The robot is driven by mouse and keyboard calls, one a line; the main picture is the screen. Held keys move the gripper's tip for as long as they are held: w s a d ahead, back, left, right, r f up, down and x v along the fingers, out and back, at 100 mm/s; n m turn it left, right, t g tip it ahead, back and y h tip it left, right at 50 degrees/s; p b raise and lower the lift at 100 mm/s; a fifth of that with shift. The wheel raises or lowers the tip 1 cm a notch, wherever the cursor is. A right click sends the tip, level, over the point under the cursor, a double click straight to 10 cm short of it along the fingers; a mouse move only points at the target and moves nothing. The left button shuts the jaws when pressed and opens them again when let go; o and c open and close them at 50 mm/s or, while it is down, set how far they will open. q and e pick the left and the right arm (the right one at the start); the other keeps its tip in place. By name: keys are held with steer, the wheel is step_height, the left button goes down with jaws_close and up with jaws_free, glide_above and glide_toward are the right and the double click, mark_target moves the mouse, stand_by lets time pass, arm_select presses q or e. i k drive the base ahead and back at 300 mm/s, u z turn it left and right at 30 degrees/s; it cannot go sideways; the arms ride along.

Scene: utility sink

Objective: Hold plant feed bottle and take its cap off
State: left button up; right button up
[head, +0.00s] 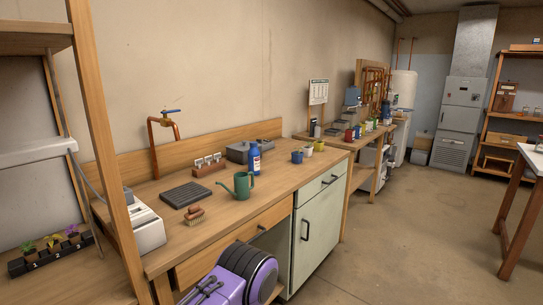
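A blue bottle (254,159) with a pale label stands upright on the wooden worktop, toward its back. It looks like the plant feed bottle. Its narrower top (253,145) seems to carry the cap, but it is too small to tell cap from neck. The green watering can (240,186) stands just in front and to the left of the bottle, apart from it. Neither of my grippers is in view, and nothing is touching the bottle.
On the wooden worktop (225,212) are a dark ribbed tray (186,195), a brush (194,217), a rack of small labels (208,165), a grey box (238,152) and several small pots (297,156). A wooden shelf post (103,130) rises at left.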

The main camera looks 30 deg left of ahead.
mark_target(253, 155)
steer(key=i, duration=2.3)
steer(key=u, duration=1.2)
